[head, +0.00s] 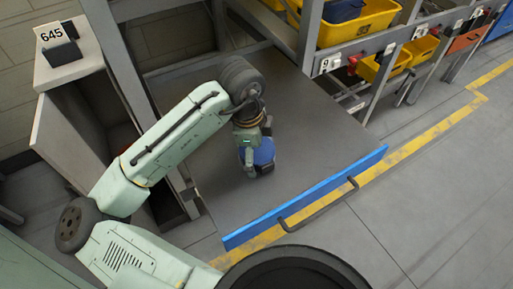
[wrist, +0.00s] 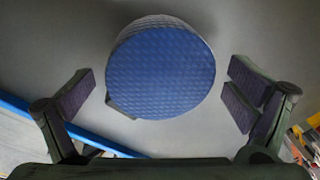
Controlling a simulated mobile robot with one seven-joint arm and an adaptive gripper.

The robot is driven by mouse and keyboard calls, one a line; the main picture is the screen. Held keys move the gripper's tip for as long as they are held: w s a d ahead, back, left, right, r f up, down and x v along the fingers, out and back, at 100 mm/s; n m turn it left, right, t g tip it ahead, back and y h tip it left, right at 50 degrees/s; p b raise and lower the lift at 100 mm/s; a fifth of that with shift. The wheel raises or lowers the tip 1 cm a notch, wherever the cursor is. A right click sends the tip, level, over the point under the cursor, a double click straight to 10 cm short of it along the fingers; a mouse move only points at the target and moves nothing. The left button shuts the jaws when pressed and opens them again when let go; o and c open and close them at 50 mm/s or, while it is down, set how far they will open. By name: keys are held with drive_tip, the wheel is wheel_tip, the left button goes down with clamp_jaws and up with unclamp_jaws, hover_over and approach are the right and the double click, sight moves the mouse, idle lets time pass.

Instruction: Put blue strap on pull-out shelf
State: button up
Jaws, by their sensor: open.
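The blue strap (wrist: 160,72) is a round, coiled roll with a woven blue face. In the wrist view it lies between my open fingers, with a gap on both sides. In the head view the blue strap (head: 263,153) is on the grey pull-out shelf (head: 310,130), partly hidden by my gripper. The shelf has a blue front edge with a dark handle. My gripper (head: 254,160) is over the strap, pointing down. My gripper (wrist: 163,95) is open, and neither finger touches the strap in the wrist view.
A white cabinet (head: 68,62) marked 645 with an open door stands at the left. Yellow bins (head: 358,22) sit on the rack behind the shelf. A dark round object (head: 295,272) is at the bottom edge. The shelf around the strap is clear.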

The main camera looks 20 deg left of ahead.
drive_tip(key=shift+r, duration=0.1)
drive_tip(key=shift+r+p, duration=0.25)
drive_tip(key=shift+p, duration=0.05)
wheel_tip(320, 180, up, 12)
drive_tip(key=s+b, duration=0.1)
drive_tip(key=shift+s+a+f+b, duration=0.2)
drive_tip(key=shift+s+a+b, duration=0.1)
drive_tip(key=shift+s+a, duration=0.15)
